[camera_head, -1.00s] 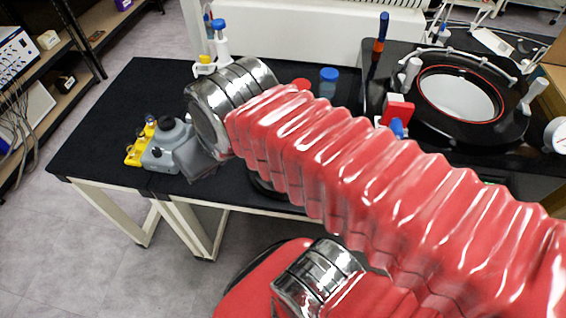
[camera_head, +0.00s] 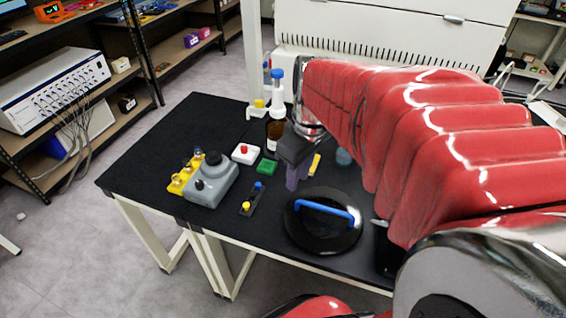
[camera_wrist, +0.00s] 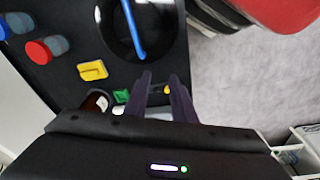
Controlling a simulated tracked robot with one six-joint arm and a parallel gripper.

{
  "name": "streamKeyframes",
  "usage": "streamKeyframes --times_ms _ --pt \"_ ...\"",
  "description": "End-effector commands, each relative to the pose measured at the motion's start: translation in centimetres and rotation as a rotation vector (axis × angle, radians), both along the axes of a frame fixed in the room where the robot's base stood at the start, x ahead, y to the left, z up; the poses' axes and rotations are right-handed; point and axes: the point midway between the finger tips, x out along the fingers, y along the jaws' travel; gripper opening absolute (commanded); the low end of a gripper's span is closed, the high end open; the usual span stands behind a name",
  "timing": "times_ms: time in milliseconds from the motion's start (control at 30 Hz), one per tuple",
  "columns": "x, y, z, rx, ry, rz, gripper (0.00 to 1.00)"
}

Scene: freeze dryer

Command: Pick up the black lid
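The black lid (camera_head: 322,236) is a round, glossy disc with a blue bar handle (camera_head: 327,208) across its top. It lies flat near the front edge of the black table. In the wrist view the lid (camera_wrist: 114,32) is at the top, beyond my fingertips, with the handle (camera_wrist: 132,25) in clear sight. My gripper (camera_head: 296,180) is above the table, behind and left of the lid, pointing down. In the wrist view my gripper (camera_wrist: 161,84) has its two dark fingers apart with nothing held between them. The gripper is not touching the lid.
Left of the lid are a small block with coloured buttons (camera_head: 252,198), a grey device (camera_head: 211,184), a green block (camera_head: 267,167) and a white box with a red button (camera_head: 245,153). A brown bottle (camera_head: 275,132) stands behind. A yellow block (camera_wrist: 92,70) lies near the lid.

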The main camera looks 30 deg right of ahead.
Motion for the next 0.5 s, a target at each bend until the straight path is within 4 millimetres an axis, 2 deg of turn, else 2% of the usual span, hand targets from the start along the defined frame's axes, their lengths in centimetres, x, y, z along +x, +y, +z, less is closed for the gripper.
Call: streamKeyframes --times_ms 33,300,500 --pt "0.1 -1.4 -0.6 0.011 0.024 0.013 0.23" --pt "-0.3 -8.2 -3.6 0.087 0.103 0.142 0.23" --pt "-1.0 -11.4 -5.2 0.135 0.120 0.209 0.23"
